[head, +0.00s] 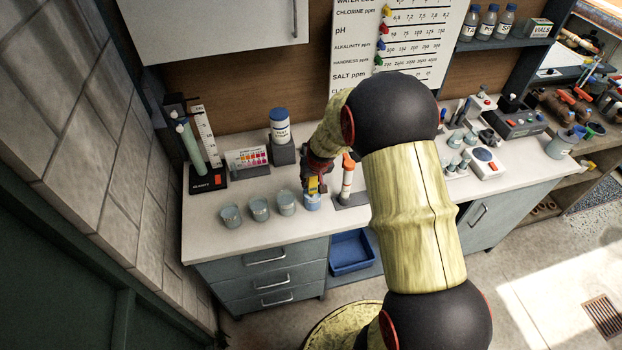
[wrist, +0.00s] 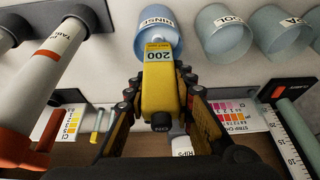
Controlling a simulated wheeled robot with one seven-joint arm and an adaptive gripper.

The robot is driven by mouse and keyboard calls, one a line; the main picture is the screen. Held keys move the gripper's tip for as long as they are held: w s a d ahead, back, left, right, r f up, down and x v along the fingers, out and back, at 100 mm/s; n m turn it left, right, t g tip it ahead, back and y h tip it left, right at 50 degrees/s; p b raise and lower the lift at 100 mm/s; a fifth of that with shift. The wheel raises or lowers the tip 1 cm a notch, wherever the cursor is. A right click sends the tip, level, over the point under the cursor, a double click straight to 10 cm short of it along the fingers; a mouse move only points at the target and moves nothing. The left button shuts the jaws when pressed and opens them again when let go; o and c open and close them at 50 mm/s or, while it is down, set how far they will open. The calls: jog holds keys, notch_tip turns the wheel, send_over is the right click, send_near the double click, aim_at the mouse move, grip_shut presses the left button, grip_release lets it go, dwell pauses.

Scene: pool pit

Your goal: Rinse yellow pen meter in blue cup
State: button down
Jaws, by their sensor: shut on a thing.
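The yellow pen meter (wrist: 158,88), with a "200" display, is held between the fingers of my gripper (wrist: 157,76) in the wrist view. In the head view the yellow meter (head: 312,186) is small under my gripper (head: 317,176), at the blue cup (head: 312,203) on the counter. In the wrist view the blue cup (wrist: 152,42) has a label that seems to read "RINSE". The meter's display end overlaps the cup. Its lower end is hidden, so I cannot tell how deep it reaches.
Several grey-blue cups stand left of the blue cup, the nearest one (head: 286,203) close by. A white tube with an orange cap (head: 347,178) stands just right. A white bottle (head: 281,127) and a colour chart (head: 247,160) are behind.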

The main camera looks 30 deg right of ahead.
jog(key=shift+f, duration=0.1)
dwell(0.3)
jog(key=shift+f+b, duration=0.95)
jog(key=shift+f, duration=0.1)
jog(key=shift+s, duration=0.1)
jog(key=shift+s+a+f, duration=0.1)
jog(key=shift+s+f, duration=0.15)
dwell(0.5)
jog(key=shift+r, duration=0.1)
notch_tip(320, 180, up, 11)
jog(key=p, duration=0.5)
jog(key=shift+w+f+p, duration=0.2)
jog(key=shift+w+p, duration=0.15)
dwell(0.4)
dwell(0.6)
